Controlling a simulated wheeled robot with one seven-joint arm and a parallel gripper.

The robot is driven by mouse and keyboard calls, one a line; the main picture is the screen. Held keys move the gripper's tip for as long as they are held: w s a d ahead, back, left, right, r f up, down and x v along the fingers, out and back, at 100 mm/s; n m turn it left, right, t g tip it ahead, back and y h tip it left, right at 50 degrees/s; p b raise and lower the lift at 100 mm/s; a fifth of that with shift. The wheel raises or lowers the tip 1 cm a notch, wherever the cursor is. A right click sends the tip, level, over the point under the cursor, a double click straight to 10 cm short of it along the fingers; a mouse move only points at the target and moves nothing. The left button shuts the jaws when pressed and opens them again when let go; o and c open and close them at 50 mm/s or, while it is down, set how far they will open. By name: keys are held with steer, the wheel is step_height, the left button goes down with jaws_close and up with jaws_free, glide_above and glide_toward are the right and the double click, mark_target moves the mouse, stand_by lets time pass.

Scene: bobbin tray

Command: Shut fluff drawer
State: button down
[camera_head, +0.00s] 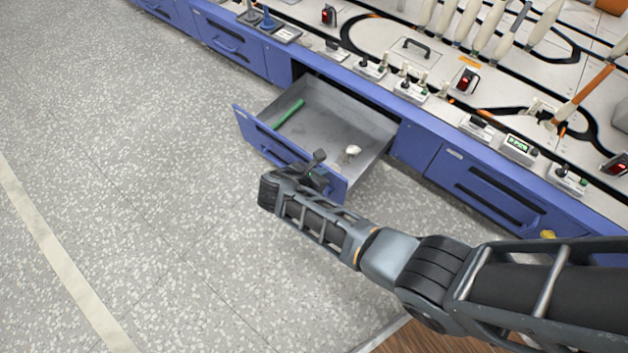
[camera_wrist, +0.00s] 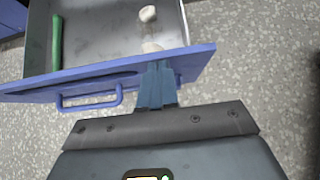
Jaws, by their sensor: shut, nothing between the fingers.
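The open drawer (camera_head: 330,109) is pulled out from the blue cabinet, with a grey metal inside and a blue front panel. Its front also shows in the wrist view (camera_wrist: 110,80), with a blue bar handle (camera_wrist: 92,101) left of my gripper. A green rod (camera_head: 290,113) and a small whitish fluff clump (camera_head: 352,150) lie in it; two pale clumps show in the wrist view, the farther one (camera_wrist: 148,13) clear of the front panel. My gripper (camera_head: 318,160) is shut and empty. Its fingertips (camera_wrist: 156,68) are at the front panel's top edge, near its right end; contact is unclear.
Closed blue drawers (camera_head: 228,38) flank the open one, with more at the right (camera_head: 490,190). The machine top (camera_head: 400,45) above carries switches, displays and pale bobbins (camera_head: 487,27). Speckled floor (camera_head: 130,150) in front is clear. A yellow thing (camera_head: 547,234) shows near my arm.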

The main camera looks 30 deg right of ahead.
steer(key=shift+d, duration=0.15)
steer(key=w+d+b, duration=0.1)
steer(key=w+d, duration=0.3)
steer(key=d, duration=0.7)
steer(key=w+d+b, duration=0.1)
steer(key=w+d, duration=0.2)
steer(key=d, duration=0.9)
steer(key=shift+w+d, duration=0.3)
steer(key=shift+w, duration=0.05)
steer(key=shift+a, duration=0.1)
